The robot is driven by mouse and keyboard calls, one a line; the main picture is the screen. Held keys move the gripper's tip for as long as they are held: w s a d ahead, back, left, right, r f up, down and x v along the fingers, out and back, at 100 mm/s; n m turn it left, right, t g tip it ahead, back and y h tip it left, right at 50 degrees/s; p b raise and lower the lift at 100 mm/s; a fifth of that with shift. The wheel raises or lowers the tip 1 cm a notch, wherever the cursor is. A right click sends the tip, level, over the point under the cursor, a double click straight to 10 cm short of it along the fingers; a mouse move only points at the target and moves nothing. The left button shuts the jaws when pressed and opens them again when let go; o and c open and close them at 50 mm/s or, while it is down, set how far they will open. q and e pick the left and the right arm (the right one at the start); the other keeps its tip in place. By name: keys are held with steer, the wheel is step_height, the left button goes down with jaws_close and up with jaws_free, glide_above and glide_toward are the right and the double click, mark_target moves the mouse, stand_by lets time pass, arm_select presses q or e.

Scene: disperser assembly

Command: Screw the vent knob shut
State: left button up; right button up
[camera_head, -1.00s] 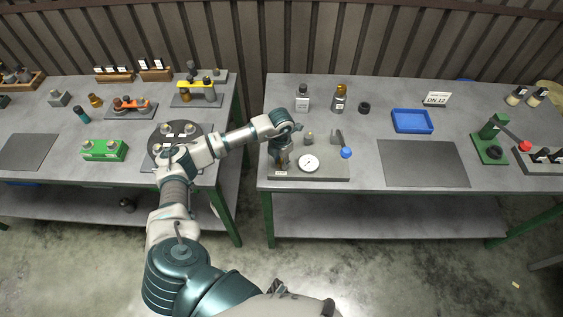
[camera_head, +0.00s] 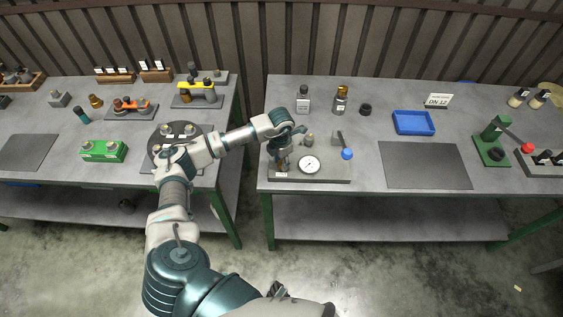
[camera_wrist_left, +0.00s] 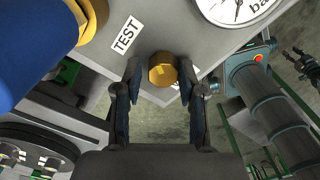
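The vent knob (camera_wrist_left: 163,70) is a brass hexagonal knob at the edge of the grey test plate. In the left wrist view it sits between the tips of my left gripper (camera_wrist_left: 161,82). Narrow gaps show on both sides, so the fingers look open around it and not clamped. In the head view my left gripper (camera_head: 283,158) is over the left end of the test plate (camera_head: 325,175), and it hides the knob there. A dark clawed part at the right of the wrist view may be my right gripper (camera_wrist_left: 305,66); its opening cannot be made out.
A round pressure gauge (camera_head: 309,165) and a blue-ended lever (camera_head: 347,153) are on the plate. A large blue part (camera_wrist_left: 30,45) and another brass fitting (camera_wrist_left: 92,17) stand close left of the fingers. A dark mat (camera_head: 425,165) and blue tray (camera_head: 414,122) lie to the right.

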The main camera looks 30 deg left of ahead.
mark_target(281, 162)
arm_select(q)
steer(key=shift+o, duration=0.5)
steer(key=shift+s+f, duration=0.1)
step_height(281, 162, up, 12)
steer(key=shift+f, duration=0.1)
stand_by(0.4)
